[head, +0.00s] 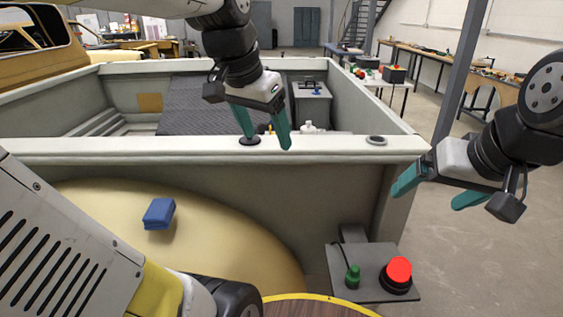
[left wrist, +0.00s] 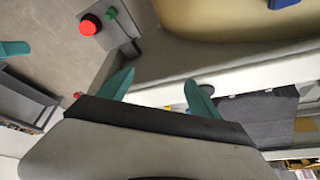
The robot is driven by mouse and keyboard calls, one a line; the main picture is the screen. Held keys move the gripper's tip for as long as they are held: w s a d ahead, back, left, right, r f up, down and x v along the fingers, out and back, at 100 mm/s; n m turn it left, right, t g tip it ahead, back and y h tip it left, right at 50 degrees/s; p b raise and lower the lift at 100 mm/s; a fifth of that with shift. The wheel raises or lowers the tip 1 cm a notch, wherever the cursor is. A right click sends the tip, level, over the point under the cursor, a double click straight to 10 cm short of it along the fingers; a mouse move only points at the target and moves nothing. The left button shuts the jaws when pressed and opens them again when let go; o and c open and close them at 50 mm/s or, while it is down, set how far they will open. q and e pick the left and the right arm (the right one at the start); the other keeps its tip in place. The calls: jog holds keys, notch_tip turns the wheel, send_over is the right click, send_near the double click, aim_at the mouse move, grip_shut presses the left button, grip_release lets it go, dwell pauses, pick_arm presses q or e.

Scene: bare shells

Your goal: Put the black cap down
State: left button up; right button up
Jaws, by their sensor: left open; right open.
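A small black cap (head: 252,142) lies on the pale top rim of the truck bed (head: 330,147). My left gripper (head: 267,141) is open over the rim, and its left finger partly hides the cap. In the left wrist view the cap (left wrist: 207,89) shows beside one of the open fingers, with nothing seen between the fingertips (left wrist: 160,80). Whether a finger touches the cap I cannot tell. My right gripper (head: 428,198) is open and empty, to the right of the bed's corner.
A grey round fitting (head: 376,140) sits on the rim to the right. A grey panel (head: 345,290) carries a red button (head: 399,270) and a green knob (head: 352,277). The rim between cap and fitting is mostly clear.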

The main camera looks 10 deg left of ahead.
pick_arm(q)
jog(key=s+d+f+n+t, duration=0.1)
jog(key=s+d+f+n, duration=0.1)
jog(key=s+f, duration=0.3)
jog(key=shift+s+d+f+n+t+h, duration=0.2)
jog(key=shift+s+n+t+h, duration=0.15)
jog(key=shift+n, duration=0.45)
jog(key=shift+c, duration=0.4)
